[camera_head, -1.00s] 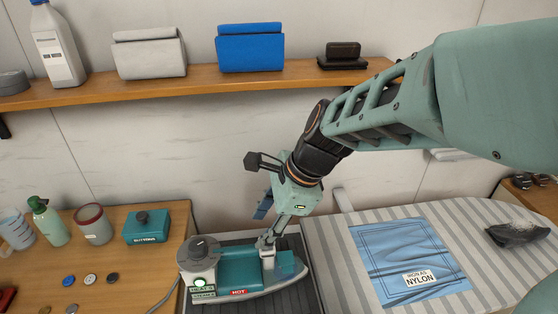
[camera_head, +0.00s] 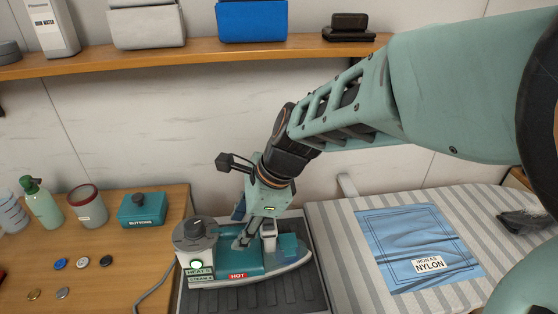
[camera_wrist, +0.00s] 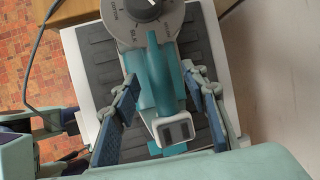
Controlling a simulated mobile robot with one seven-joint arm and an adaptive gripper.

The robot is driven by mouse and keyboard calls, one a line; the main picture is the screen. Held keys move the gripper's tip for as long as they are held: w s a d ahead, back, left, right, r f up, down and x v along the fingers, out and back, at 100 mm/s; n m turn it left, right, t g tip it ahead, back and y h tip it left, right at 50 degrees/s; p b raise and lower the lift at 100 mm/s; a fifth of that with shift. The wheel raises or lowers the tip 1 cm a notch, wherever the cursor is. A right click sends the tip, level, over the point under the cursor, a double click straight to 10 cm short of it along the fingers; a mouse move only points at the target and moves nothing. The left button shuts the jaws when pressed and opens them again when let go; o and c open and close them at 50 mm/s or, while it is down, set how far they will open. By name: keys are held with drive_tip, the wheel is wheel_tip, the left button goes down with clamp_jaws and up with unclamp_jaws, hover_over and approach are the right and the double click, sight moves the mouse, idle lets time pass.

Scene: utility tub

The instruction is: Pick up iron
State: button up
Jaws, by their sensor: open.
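The iron (camera_head: 225,262) is teal and grey with a round dial on its left end and a red HOT label. It rests on a dark ribbed pad in a white tray (camera_head: 322,290) at the end of the striped ironing board. My gripper (camera_head: 250,238) is directly above the iron. In the wrist view the open gripper (camera_wrist: 160,110) has one blue-padded finger on each side of the iron's teal handle (camera_wrist: 160,85), with gaps visible. The dial (camera_wrist: 150,8) shows at the top there. Whether any finger touches the iron cannot be told.
A blue cloth (camera_head: 415,250) with a NYLON tag lies on the striped board (camera_head: 338,235). On the wooden table at left are a teal BUTTONS box (camera_head: 142,210), a cup (camera_head: 87,206), a green spray bottle (camera_head: 42,203) and loose buttons. A shelf (camera_head: 190,52) runs behind. The iron's cord hangs left.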

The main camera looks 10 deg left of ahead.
drive_tip(key=b+x, duration=0.1)
drive_tip(key=x, duration=0.1)
drive_tip(key=shift+a+f, duration=0.15)
drive_tip(key=shift+f, duration=0.15)
clamp_jaws()
drive_tip(key=shift+r, duration=0.2)
